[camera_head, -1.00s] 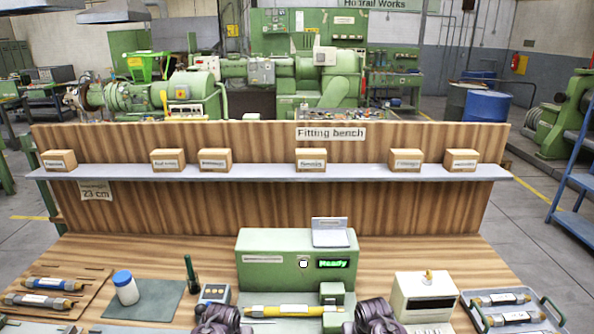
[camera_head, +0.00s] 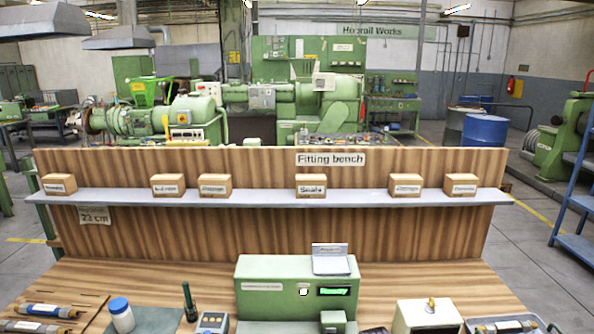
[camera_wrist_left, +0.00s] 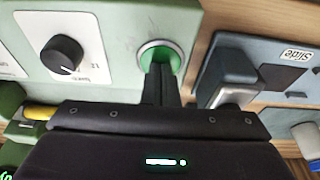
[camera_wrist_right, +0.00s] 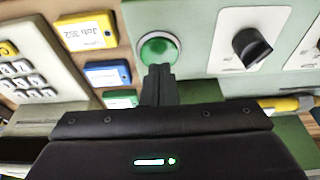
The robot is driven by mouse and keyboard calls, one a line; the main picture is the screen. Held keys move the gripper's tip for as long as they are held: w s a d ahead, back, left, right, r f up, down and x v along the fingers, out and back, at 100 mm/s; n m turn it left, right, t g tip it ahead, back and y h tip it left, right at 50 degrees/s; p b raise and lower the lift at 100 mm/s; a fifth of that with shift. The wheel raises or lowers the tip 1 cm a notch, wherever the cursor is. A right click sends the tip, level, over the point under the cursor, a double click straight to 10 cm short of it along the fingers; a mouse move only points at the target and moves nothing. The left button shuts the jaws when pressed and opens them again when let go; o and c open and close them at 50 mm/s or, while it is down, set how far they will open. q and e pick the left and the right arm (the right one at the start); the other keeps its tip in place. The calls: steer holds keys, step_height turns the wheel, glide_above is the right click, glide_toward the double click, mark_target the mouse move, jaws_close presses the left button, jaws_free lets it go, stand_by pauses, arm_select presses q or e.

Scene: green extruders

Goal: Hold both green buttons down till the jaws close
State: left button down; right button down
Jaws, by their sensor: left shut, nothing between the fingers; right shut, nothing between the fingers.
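The green machine (camera_head: 262,270) stands at the front centre of the bench in the head view, its lit display (camera_head: 333,291) seeming to read "Ready". In the left wrist view a round green button (camera_wrist_left: 174,56) in a pale ring sits on a pale green panel. My left gripper (camera_wrist_left: 160,76) is shut and empty, its tips overlapping the button's lower part. In the right wrist view the other green button (camera_wrist_right: 156,46) shows. My right gripper (camera_wrist_right: 158,72) is shut and empty, its tips at the button's lower edge. I cannot tell whether either button is pressed in. The jaws are not clearly seen.
Black knobs show beside the buttons in the left wrist view (camera_wrist_left: 62,55) and right wrist view (camera_wrist_right: 252,47). A yellow bar (camera_wrist_right: 282,104) lies below the panel. A blue-grey box labelled "Slide" (camera_wrist_left: 285,75) and a keypad (camera_wrist_right: 28,82) stand close by.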

arm_select(q)
steer(key=shift+s+f, duration=0.15)
steer(key=shift+f, duration=0.1)
arm_select(e)
steer(key=shift+s+x, duration=0.2)
steer(key=shift+x, duration=0.65)
steer(key=shift+s+f, duration=0.1)
steer(key=shift+f, duration=0.25)
stand_by(1.3)
steer(key=w+v, duration=0.2)
steer(key=v, duration=0.6)
steer(key=shift+r, duration=0.3)
arm_select(q)
steer(key=shift+r, duration=0.2)
steer(key=w+v, duration=0.2)
steer(key=v, duration=0.5)
steer(key=shift+r, duration=0.6)
arm_select(e)
steer(key=shift+w, duration=0.1)
